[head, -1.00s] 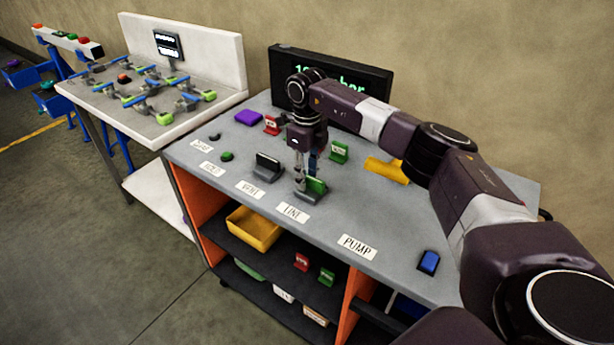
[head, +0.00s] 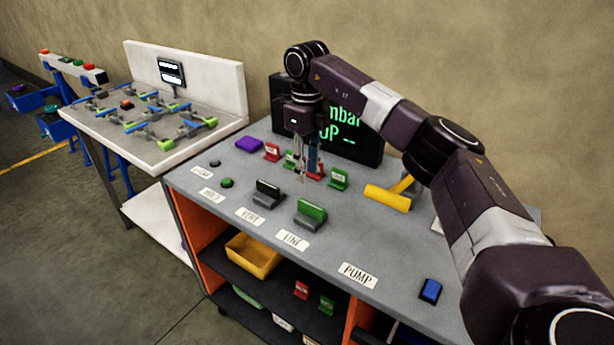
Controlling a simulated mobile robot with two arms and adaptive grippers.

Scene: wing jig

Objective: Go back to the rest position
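My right gripper (head: 302,172) hangs pointing down above the grey bench top (head: 225,225), apart from the things on it. Its fingers are small and dark here, and I cannot tell how far apart they are. I see nothing held in them. The green lever block (head: 312,211) sits on its grey base behind the LINE label (head: 292,239), in front of the gripper and apart from it. The dark lever block (head: 268,191) stands to its left, behind the VENT label (head: 250,216). My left gripper is not in view.
A black display (head: 345,140) with green text stands at the back, partly hidden by my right arm. Red and green tags (head: 339,178) stand near it. A yellow handle (head: 388,196) and a blue block (head: 430,290) lie to the right. A white-backed table (head: 165,152) stands at the left.

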